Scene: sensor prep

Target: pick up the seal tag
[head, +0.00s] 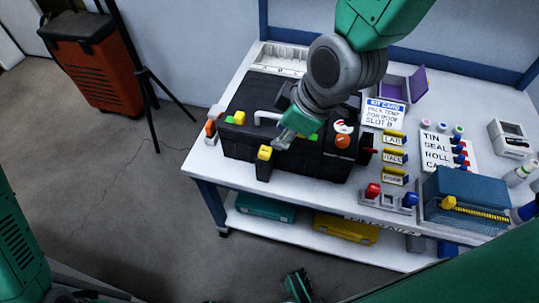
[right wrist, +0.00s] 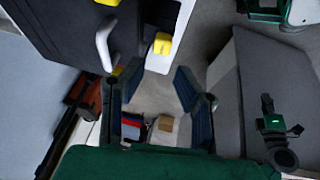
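I cannot pick out the seal tag for certain in either view. A white card (head: 436,140) on the right of the table reads TIN, SEAL, ROLL. My right gripper (head: 284,138) is over the front part of a black case (head: 240,140), near its white handle (head: 267,116) and yellow latch (head: 264,153). In the right wrist view its two fingers (right wrist: 156,80) are spread with nothing between them. The handle (right wrist: 104,43) and latch (right wrist: 162,44) show beyond them. My left gripper (head: 297,287) is low at the bottom edge, partly cut off; its fingers are unclear.
The white table (head: 218,170) also bears a kit card (head: 385,108), yellow labels (head: 394,140), a purple open box (head: 415,85) and a blue box (head: 470,190). A lower shelf (head: 300,232) holds teal and yellow cases. An orange bin (head: 95,75) and tripod stand left.

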